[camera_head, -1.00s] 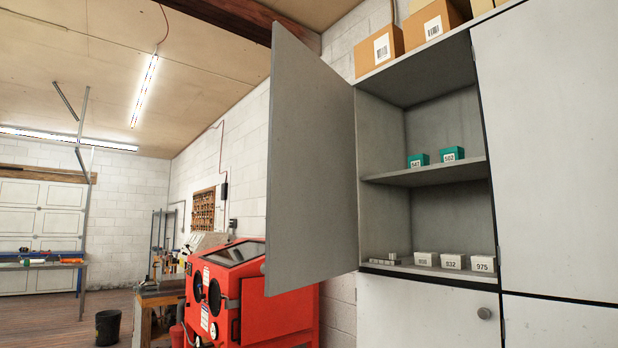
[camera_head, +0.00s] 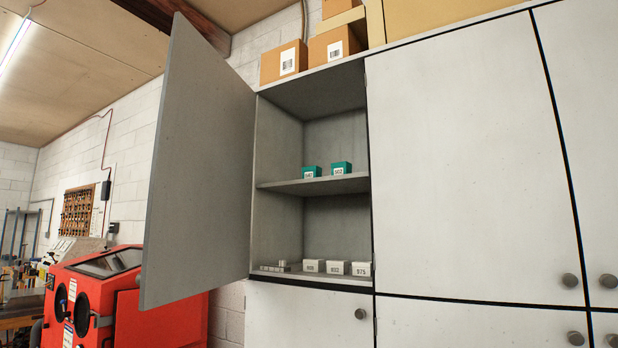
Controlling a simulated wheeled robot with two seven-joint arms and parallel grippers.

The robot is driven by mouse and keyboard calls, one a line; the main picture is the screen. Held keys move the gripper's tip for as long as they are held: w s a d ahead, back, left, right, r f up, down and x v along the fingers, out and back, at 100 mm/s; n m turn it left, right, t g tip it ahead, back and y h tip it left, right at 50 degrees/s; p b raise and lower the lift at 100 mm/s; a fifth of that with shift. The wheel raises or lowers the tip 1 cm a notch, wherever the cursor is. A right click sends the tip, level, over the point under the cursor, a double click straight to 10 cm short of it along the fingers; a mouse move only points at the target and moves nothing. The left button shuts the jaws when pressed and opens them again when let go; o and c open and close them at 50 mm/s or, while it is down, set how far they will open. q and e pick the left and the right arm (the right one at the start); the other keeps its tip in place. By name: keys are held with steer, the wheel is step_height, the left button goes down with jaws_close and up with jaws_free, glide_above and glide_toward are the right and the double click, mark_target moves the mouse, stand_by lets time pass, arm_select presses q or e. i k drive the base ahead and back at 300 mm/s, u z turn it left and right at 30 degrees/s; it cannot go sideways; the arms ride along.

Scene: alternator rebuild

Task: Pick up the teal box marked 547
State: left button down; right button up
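Two teal boxes stand on the middle shelf (camera_head: 315,186) of the open grey cabinet. The left teal box (camera_head: 311,172) has a white label too small to read now; in the earlier frame it looks like 547. The right teal box (camera_head: 341,168) has a label that reads like 502. Neither box is touched by anything. Neither of my grippers is in view.
The cabinet door (camera_head: 200,165) stands open to the left. White boxes, including one marked 975 (camera_head: 361,269), sit on the lower shelf. Cardboard boxes (camera_head: 284,62) are on top. A red blasting cabinet (camera_head: 160,322) stands at lower left. Closed white doors (camera_head: 465,160) fill the right.

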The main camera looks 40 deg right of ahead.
mark_target(312, 171)
steer(key=z, duration=1.7)
steer(key=k, duration=0.5)
steer(key=z, duration=0.9)
steer(key=i, duration=0.85)
steer(key=u, duration=0.65)
